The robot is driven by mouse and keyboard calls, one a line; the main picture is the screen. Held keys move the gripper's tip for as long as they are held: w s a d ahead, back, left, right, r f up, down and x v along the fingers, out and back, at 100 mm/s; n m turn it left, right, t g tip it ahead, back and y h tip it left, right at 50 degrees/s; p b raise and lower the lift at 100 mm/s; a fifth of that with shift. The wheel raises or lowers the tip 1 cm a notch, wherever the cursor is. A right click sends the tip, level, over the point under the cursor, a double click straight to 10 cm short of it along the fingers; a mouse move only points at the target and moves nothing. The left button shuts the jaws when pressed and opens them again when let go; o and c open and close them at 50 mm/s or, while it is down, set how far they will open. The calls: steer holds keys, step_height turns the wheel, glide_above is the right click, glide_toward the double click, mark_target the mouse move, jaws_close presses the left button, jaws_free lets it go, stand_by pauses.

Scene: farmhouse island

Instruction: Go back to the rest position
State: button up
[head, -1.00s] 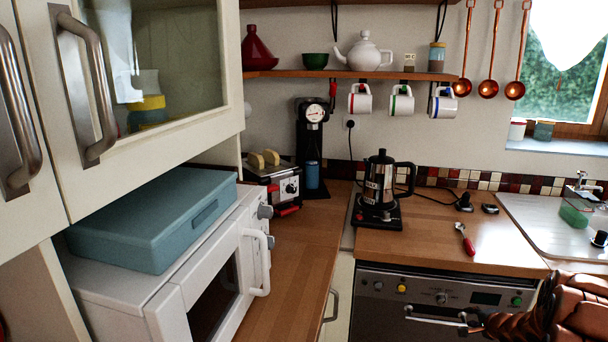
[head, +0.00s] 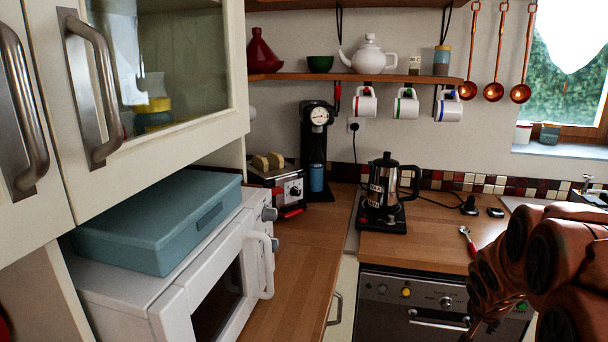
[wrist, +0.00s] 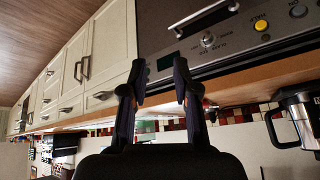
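My gripper (wrist: 160,72) shows in the wrist view with its two dark fingers spread apart. Nothing is between them. The wrist picture looks upside down, with the counter edge, the oven front (wrist: 240,30) and white cabinets around the fingers. In the head view my copper-coloured arm fills the lower right, in front of the counter and the oven (head: 400,310). The gripper itself cannot be made out there.
A microwave (head: 190,290) with a blue box (head: 155,220) on top stands at left under the wall cabinet (head: 190,150). A coffee pot (head: 383,185), a toaster (head: 285,185) and a red-handled tool (head: 467,241) are on the wooden counter (head: 285,275). Mugs hang below the shelf (head: 350,77).

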steer(key=s+a+r+n+g+y, duration=0.1)
steer(key=s+a+n+g, duration=0.1)
steer(key=s+a, duration=0.5)
steer(key=s+a+r+n+g+y, duration=0.1)
steer(key=s+a+n, duration=0.3)
steer(key=s+a, duration=0.4)
steer(key=s+a+r+n+g+y, duration=0.2)
steer(key=s+a, duration=0.6)
steer(key=s, duration=1.1)
steer(key=shift+a+r+n+g, duration=0.2)
steer(key=shift+r+n+g, duration=0.3)
steer(key=shift+n+g, duration=0.35)
